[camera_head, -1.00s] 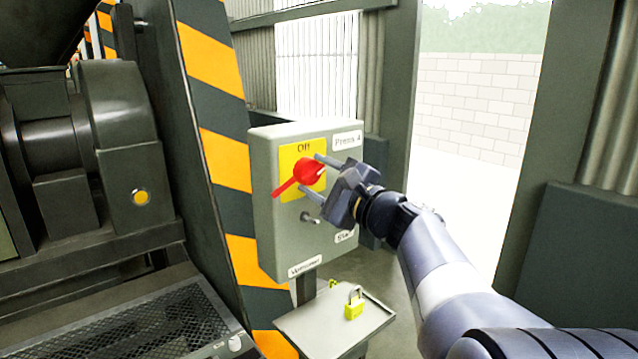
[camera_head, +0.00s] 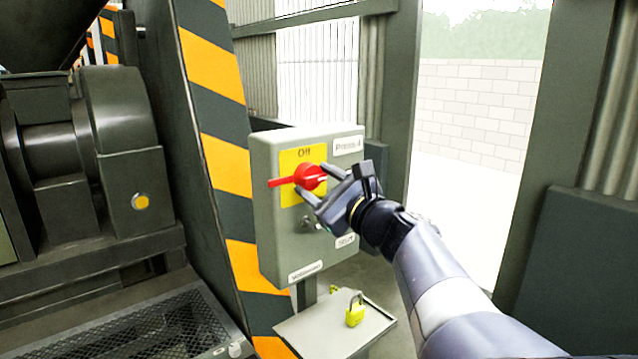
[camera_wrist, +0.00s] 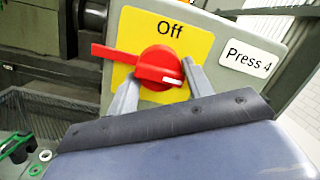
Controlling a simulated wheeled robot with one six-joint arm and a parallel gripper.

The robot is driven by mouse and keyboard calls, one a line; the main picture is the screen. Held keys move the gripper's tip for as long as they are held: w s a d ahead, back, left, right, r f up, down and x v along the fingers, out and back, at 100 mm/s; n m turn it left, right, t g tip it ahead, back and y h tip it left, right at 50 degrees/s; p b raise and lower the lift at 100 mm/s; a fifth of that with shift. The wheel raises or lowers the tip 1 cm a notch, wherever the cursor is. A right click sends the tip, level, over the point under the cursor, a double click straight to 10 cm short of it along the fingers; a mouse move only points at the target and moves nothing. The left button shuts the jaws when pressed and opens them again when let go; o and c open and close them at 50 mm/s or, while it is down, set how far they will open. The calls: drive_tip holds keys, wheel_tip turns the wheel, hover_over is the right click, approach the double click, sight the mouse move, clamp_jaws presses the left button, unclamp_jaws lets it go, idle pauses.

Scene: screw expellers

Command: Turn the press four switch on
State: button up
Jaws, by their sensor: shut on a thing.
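The Press 4 box (camera_head: 348,205) is a grey panel with a yellow plate (camera_head: 289,195) marked "Off". A red rotary switch (camera_head: 309,177) sits on the plate, its long handle pointing left and roughly level. My gripper (camera_head: 319,183) reaches in from the right, with its fingers on either side of the red knob. The wrist view shows the switch (camera_wrist: 158,67) between the two grey fingers (camera_wrist: 160,88), with the "Off" label above and the "Press 4" label at right. The gripper is shut on the knob. The exact finger contact is partly hidden.
A metal key switch (camera_head: 307,223) and a "Start" label (camera_head: 345,241) are lower on the box. A tray (camera_head: 300,335) below holds a yellow padlock (camera_head: 355,312). A striped post (camera_head: 222,150) and dark machinery (camera_head: 75,150) stand left. An open doorway is behind the arm.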

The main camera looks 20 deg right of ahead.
drive_tip(key=shift+f, duration=0.2)
drive_tip(key=o, duration=0.9)
drive_tip(key=shift+r, duration=0.15)
drive_tip(key=shift+o, duration=0.2)
drive_tip(key=b+v, duration=0.1)
drive_tip(key=v, duration=0.9)
drive_tip(key=shift+s+b, duration=0.4)
drive_tip(key=p+x, duration=0.2)
drive_tip(key=x, duration=0.9)
drive_tip(key=shift+d, duration=0.1)
drive_tip(key=shift+s, duration=0.1)
